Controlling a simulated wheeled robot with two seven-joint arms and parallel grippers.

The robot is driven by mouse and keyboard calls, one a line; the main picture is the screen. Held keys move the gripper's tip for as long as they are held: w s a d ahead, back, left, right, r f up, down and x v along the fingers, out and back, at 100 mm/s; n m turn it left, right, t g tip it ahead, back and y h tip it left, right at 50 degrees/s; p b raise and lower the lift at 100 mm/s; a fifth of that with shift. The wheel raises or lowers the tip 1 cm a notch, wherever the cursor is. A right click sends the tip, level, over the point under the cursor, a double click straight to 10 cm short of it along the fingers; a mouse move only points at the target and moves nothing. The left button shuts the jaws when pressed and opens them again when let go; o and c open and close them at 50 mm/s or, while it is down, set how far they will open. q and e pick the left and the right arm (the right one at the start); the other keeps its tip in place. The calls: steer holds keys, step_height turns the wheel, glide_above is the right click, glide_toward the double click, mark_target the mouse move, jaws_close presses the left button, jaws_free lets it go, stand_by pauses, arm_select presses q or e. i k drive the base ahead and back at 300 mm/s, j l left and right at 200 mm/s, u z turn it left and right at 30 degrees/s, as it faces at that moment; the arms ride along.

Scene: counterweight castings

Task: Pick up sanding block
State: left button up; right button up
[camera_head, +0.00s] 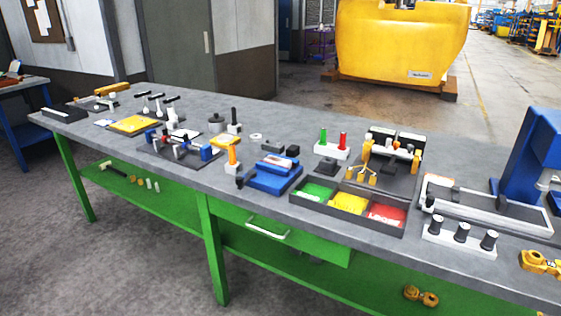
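I cannot tell for sure which thing is the sanding block. Neither of my grippers is in view.
A tray with green, yellow and red compartments (348,222) sits at the front edge. An orange-handled tool (233,158) stands near the yellow-orange block. A blue machine (530,160) is at right.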

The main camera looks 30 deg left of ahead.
mark_target(292, 152)
steer(key=u, duration=1.15)
